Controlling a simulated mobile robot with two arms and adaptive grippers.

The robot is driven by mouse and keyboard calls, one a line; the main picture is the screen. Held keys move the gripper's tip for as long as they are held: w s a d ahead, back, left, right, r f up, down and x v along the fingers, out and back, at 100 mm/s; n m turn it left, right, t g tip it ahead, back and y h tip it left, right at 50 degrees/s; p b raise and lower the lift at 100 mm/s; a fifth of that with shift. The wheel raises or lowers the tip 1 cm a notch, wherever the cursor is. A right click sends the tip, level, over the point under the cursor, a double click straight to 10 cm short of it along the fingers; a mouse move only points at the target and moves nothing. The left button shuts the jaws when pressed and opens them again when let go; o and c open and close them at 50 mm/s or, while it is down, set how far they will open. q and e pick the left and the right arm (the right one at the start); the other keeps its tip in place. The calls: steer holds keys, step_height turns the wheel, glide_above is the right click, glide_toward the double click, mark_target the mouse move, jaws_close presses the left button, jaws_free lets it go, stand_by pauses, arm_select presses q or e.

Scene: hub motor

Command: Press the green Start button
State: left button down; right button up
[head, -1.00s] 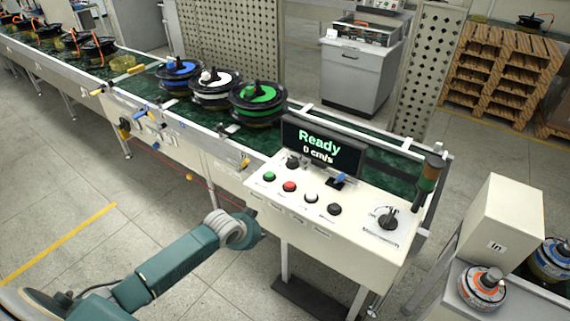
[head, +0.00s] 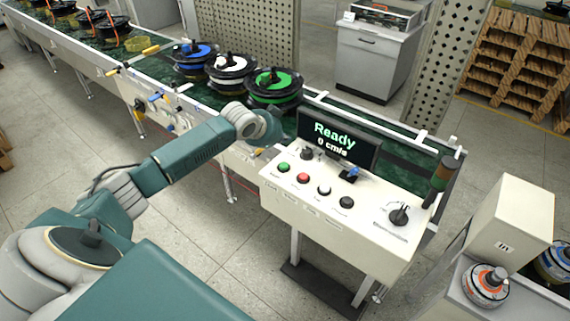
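The green Start button (head: 284,167) is at the left end of a row of buttons on the white control panel (head: 335,228). Nothing covers it. My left arm reaches in from the left, and its end with the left gripper (head: 277,132) is above and slightly left of the green button in the picture, apart from it. The fingers are too small and turned away to tell whether they are open. My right gripper is not in view. The display (head: 338,138) behind the buttons reads "Ready" and "0 cm/s".
Red (head: 303,178), white (head: 324,190) and black (head: 347,202) buttons sit right of the green one, then a rotary knob (head: 399,214). Blue, white and green-topped hub motors stand on the conveyor (head: 403,173) behind. A signal light (head: 443,173) stands at the panel's right.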

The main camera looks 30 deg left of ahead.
arm_select(q)
steer(key=shift+f, duration=0.15)
steer(key=b, duration=0.7)
glide_above(283, 166)
step_height(283, 166, down, 7)
steer(key=shift+r, duration=0.1)
steer(key=shift+w+f, duration=0.1)
steer(key=shift+f, duration=0.8)
steer(key=shift+f, duration=0.1)
stand_by(0.3)
steer(key=shift+f, duration=0.3)
